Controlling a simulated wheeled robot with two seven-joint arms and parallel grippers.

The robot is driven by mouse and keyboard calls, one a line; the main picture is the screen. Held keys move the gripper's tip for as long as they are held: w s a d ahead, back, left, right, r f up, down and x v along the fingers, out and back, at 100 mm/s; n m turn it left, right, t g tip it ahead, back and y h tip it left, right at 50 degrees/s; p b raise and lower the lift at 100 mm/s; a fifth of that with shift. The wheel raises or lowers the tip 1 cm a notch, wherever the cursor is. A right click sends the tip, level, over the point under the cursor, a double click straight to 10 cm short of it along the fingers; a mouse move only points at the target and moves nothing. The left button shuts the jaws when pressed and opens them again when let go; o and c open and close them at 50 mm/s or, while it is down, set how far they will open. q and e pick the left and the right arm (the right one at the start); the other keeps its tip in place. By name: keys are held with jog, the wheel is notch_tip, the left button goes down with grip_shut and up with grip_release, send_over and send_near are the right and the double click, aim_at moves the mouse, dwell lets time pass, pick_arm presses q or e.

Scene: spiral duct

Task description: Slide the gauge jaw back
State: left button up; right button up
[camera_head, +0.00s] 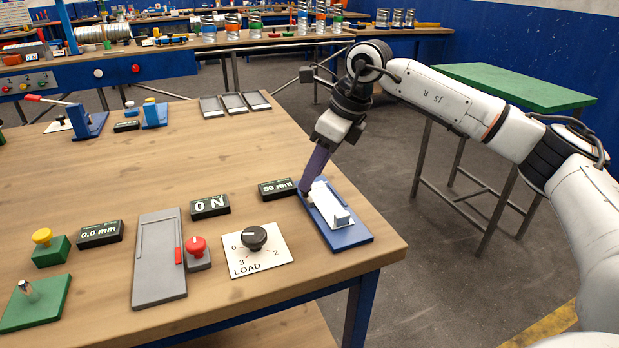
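The gauge is a blue base plate (352,238) at the table's right edge, with a white sliding block, the jaw (331,206), on top. A dark display reading "50 mm" (277,188) stands to its left. My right gripper (304,190) points down at the far left end of the white block, its purple fingers at or very close to it. The fingers overlap in this view, so I cannot tell whether they touch the block or are open. My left gripper is not in view.
A LOAD dial (254,238), an "ON" display (210,207), a red button (196,246), a grey plate (158,262) and a "0.0 mm" display (100,234) stand left of the gauge. A green table (515,85) is behind my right arm. The middle of the wooden table is clear.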

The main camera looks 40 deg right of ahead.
jog(key=shift+x, duration=1.1)
grip_shut()
jog(key=shift+w+a, duration=0.25)
jog(key=shift+a, duration=0.6)
jog(key=shift+w+a, duration=0.25)
jog(key=shift+a, duration=0.65)
grip_release()
jog(key=shift+a, duration=0.1)
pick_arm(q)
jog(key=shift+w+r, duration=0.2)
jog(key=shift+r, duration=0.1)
pick_arm(e)
jog(key=shift+r, duration=0.1)
jog(key=shift+s+d+r, duration=0.15)
jog(key=shift+d+r, duration=0.1)
jog(key=shift+r, duration=0.1)
pick_arm(q)
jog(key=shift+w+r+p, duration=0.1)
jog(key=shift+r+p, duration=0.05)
jog(key=shift+p, duration=0.2)
pick_arm(e)
jog(key=v, duration=0.9)
jog(key=shift+r, duration=0.2)
